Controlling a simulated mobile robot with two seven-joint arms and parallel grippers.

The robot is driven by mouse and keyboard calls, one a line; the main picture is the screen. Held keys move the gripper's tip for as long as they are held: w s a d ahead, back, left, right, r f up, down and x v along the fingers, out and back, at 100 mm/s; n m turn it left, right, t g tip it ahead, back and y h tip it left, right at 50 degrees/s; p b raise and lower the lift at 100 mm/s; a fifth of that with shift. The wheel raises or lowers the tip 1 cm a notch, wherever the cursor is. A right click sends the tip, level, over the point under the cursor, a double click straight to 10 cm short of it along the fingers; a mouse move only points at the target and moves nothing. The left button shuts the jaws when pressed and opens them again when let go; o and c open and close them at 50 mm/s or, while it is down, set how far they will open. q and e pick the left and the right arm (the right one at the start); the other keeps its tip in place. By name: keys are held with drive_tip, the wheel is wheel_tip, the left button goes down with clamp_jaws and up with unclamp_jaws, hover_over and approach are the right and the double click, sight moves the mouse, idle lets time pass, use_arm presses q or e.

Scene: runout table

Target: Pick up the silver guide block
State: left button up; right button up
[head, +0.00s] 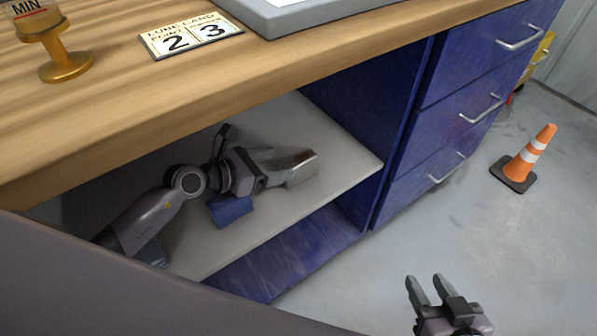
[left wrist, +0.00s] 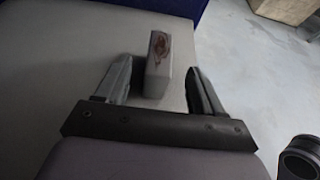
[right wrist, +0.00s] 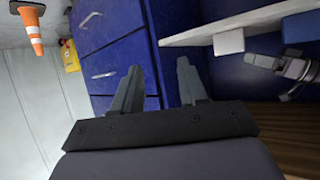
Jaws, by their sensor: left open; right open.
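The silver guide block (head: 303,170) lies on the grey shelf inside the bench, near its front edge. In the left wrist view the block (left wrist: 156,72) stands between the fingers of my left gripper (left wrist: 157,78); its end face has a brown, rusty-looking mark. My left gripper (head: 277,168) is open, with a visible gap on each side of the block in the wrist view. The block also shows on the shelf in the right wrist view (right wrist: 229,41). My right gripper (head: 427,284) is open and empty, above the floor outside the bench.
A blue block (head: 231,209) sits on the shelf (head: 335,160) beside my left gripper. The wooden bench top (head: 110,110) hangs over the shelf. Blue drawers (head: 455,120) with metal handles stand to the right. An orange cone (head: 530,155) is on the open floor.

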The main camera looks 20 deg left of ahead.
sight(297, 160)
use_arm(q)
drive_tip(key=b+x, duration=0.1)
drive_tip(key=x, duration=0.5)
drive_tip(key=shift+b, duration=0.4)
drive_tip(key=shift+s, duration=0.1)
clamp_jaws()
drive_tip(key=shift+r, duration=0.2)
